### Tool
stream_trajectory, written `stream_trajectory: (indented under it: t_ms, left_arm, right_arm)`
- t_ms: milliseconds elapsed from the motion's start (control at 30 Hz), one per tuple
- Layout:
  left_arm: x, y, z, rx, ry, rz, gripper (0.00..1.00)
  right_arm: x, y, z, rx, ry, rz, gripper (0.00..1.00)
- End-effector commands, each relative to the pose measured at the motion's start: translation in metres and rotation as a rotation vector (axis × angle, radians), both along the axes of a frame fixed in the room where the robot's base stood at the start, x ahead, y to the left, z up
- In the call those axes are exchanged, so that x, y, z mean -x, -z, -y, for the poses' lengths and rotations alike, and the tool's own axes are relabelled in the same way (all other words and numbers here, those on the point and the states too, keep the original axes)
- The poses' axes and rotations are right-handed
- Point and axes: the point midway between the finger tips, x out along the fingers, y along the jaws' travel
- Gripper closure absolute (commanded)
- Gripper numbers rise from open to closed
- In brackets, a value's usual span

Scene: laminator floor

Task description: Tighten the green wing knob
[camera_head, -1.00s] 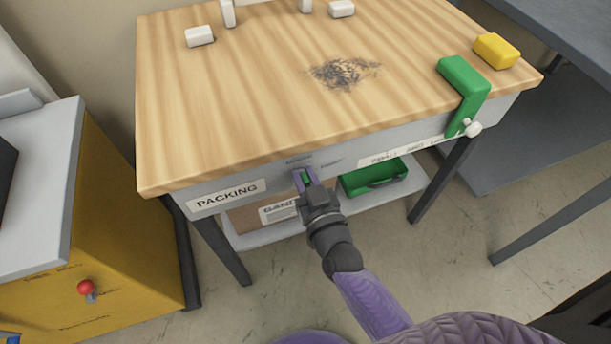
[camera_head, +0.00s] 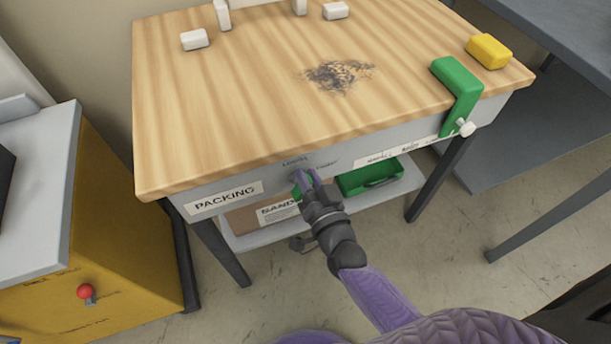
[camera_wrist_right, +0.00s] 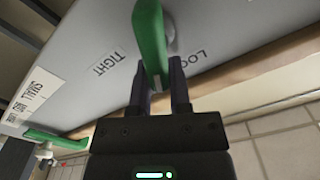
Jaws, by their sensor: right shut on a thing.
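The green wing knob (camera_wrist_right: 150,38) is on the grey front apron of the wooden-topped table, between printed words; "TIGHT" is readable in the right wrist view. My right gripper (camera_wrist_right: 160,88) is shut on the lower end of the knob's wing. In the head view the gripper (camera_head: 304,186) is at the apron, right of the PACKING label, and covers most of the knob (camera_head: 297,190). My left gripper is not in view.
A green clamp (camera_head: 459,88) with a white knob grips the table's right front corner, near a yellow block (camera_head: 487,50). A green bin (camera_head: 368,178) and a cardboard box (camera_head: 245,217) sit on the shelf below. A yellow cabinet (camera_head: 120,240) stands at left.

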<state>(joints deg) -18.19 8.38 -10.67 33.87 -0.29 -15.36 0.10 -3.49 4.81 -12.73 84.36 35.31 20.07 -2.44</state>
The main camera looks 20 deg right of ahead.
Motion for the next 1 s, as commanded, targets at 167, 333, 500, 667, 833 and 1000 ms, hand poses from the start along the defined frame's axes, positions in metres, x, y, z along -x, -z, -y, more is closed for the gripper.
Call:
stream_trajectory:
  t_ms: [167, 333, 500, 667, 833, 1000]
  left_arm:
    - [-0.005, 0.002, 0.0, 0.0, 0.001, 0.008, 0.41]
    - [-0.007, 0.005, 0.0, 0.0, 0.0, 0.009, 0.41]
    - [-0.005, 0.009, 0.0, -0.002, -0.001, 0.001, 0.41]
    - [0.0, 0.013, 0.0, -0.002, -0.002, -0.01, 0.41]
    - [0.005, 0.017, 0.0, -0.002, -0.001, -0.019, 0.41]
    - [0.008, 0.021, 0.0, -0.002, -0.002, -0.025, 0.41]
  right_arm:
    - [0.0, 0.004, 0.004, -0.162, -0.001, -0.007, 1.0]
    - [0.0, 0.008, 0.007, -0.323, -0.001, -0.015, 1.0]
    - [0.0, 0.012, 0.01, -0.485, -0.001, -0.02, 1.0]
    - [0.0, 0.016, 0.012, -0.634, 0.0, -0.025, 1.0]
    - [0.0, 0.02, 0.013, -0.779, 0.001, -0.032, 1.0]
    - [0.0, 0.023, 0.014, -0.9, 0.001, -0.035, 1.0]
